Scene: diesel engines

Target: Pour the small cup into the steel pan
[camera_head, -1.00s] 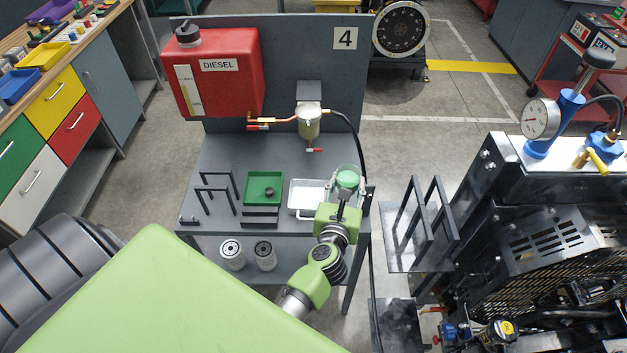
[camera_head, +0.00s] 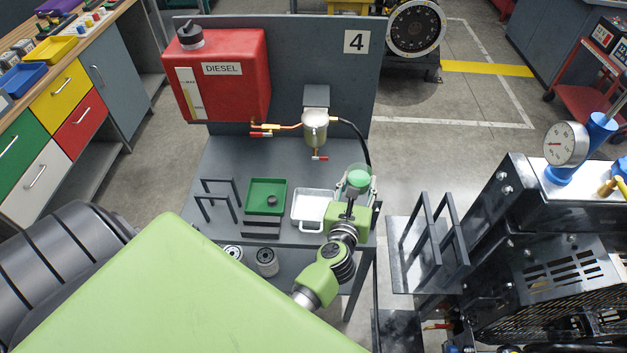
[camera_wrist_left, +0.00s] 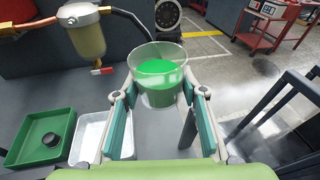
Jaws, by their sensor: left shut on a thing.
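The small clear cup with green contents (camera_head: 359,178) is upright in my left gripper (camera_head: 354,190), over the right end of the grey bench. In the left wrist view the cup (camera_wrist_left: 158,77) stands between the two finger pads of my left gripper (camera_wrist_left: 160,100), which is shut on it. The green contents are inside the cup. The steel pan (camera_head: 299,221), a pale shallow rectangular tray, lies on the bench left of the cup. In the left wrist view it shows at lower left (camera_wrist_left: 78,150), partly hidden by a finger. My right gripper is not visible.
A green tray (camera_head: 281,186) with a dark round piece lies left of the pan. A glass filter bowl (camera_head: 314,130) with a red-handled valve hangs behind. Black upright frames stand on the bench (camera_head: 204,203) and on a shelf at right (camera_head: 427,232). A red diesel tank (camera_head: 235,85) is at back left.

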